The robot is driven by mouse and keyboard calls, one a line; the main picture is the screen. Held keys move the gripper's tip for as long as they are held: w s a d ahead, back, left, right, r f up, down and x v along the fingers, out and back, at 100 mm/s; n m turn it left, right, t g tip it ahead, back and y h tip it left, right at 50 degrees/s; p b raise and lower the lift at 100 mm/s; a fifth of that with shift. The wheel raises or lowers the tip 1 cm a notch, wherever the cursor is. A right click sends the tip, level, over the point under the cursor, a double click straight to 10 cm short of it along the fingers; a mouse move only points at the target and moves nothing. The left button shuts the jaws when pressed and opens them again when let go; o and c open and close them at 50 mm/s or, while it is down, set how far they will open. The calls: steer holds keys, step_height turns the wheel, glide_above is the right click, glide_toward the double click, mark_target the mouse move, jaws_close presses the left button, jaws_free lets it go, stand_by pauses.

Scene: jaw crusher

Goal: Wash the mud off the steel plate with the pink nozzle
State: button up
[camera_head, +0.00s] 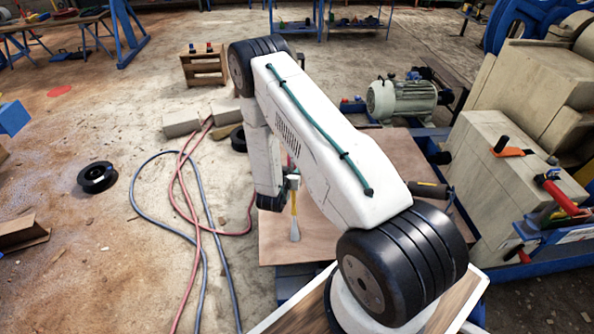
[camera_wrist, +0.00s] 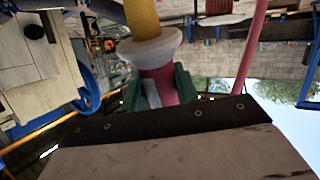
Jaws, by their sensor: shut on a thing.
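My gripper (camera_wrist: 158,88) shows in the wrist view with its green fingers on either side of the pink nozzle (camera_wrist: 166,78). It is shut on the nozzle. The nozzle has a white collar and a yellow part beyond the fingers. In the head view my arm covers most of the gripper. A pale tool-like thing with a yellow middle (camera_head: 293,203) shows beside the arm, over a brown board; I cannot tell what it is. I cannot make out the steel plate or any mud on it with certainty in either view.
Red and blue hoses (camera_head: 189,200) loop over the floor at the left. A green motor (camera_head: 402,99) and the pale crusher body (camera_head: 500,160) stand at the right. A black reel (camera_head: 97,177) lies at the left. A pink hose (camera_wrist: 250,50) shows in the wrist view.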

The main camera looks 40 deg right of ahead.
steer(key=shift+w+a, duration=0.55)
steer(key=shift+a, duration=0.25)
steer(key=w+d, duration=0.5)
steer(key=w, duration=0.3)
steer(key=shift+d, duration=0.4)
steer(key=shift+w, duration=0.1)
steer(key=shift+a+r, duration=0.1)
stand_by(0.5)
